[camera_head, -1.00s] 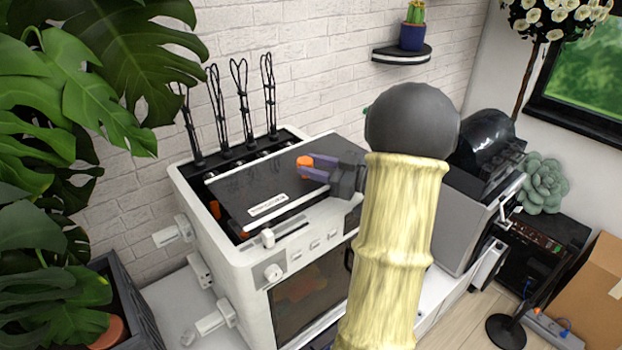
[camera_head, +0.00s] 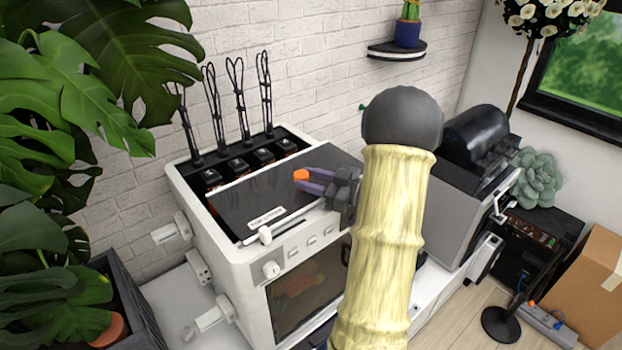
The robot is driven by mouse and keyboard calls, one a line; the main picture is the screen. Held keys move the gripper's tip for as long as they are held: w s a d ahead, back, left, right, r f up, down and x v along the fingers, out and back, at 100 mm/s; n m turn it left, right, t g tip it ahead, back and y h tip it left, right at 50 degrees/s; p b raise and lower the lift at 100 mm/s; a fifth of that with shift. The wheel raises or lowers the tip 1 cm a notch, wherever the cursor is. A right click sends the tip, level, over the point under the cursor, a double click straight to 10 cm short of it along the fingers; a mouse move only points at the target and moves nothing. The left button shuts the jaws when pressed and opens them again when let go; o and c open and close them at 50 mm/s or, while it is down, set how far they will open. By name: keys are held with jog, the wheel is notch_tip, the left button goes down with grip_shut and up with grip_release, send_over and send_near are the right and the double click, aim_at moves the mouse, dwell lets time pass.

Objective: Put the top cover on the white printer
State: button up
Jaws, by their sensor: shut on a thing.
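The white printer (camera_head: 254,262) stands on a white surface against the brick wall, with a dark window in its front. Its top cover (camera_head: 255,196), a dark flat panel with a small white label, lies over the front part of the printer's top. The cover's near edge is close to the printer's front rim; I cannot tell whether it sits flush. My gripper (camera_head: 306,182), with purple fingers and orange tips, is shut on the cover near its right part. My arm hides the printer's right side.
Several black cable holders (camera_head: 239,100) rise from the printer's open back part. A large leafy plant (camera_head: 75,90) stands close on the left. A grey machine (camera_head: 462,215) stands to the right, and a small wall shelf (camera_head: 398,50) holds a cactus.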

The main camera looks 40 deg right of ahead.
jog(key=o, duration=1.2)
jog(key=shift+f, duration=0.1)
jog(key=shift+s+d, duration=0.15)
jog(key=b+v, duration=0.4)
jog(key=v, duration=0.7)
jog(key=shift+s, duration=0.3)
